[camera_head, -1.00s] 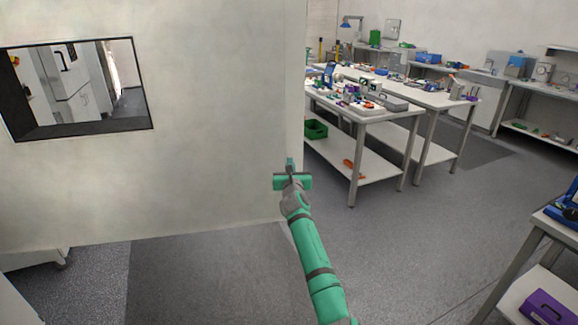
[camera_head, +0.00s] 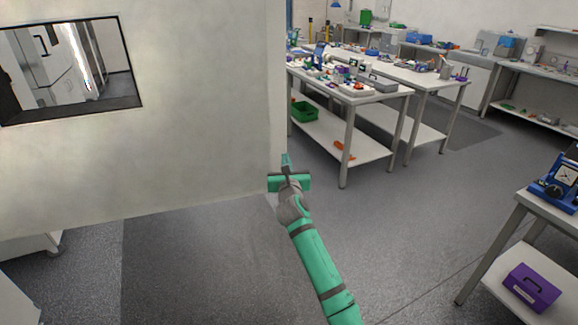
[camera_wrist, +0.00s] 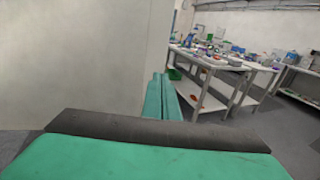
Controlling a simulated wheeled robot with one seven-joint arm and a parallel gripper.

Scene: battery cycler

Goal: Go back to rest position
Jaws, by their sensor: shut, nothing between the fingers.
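My gripper (camera_head: 286,160) is at the end of my green arm, stretched forward in the middle of the head view. It is shut and empty. In the wrist view its two green fingers (camera_wrist: 161,98) lie together, with nothing between them. In the head view the gripper overlaps the right edge of a pale wall (camera_head: 190,130). I cannot tell how far it is from the wall.
A workbench (camera_head: 350,95) with many small items stands beyond the wall; a green crate (camera_head: 304,111) is on its lower shelf. At right, a table (camera_head: 520,200) holds a blue device (camera_head: 558,182), with a purple box (camera_head: 531,287) below. Grey floor (camera_head: 400,230) between is clear.

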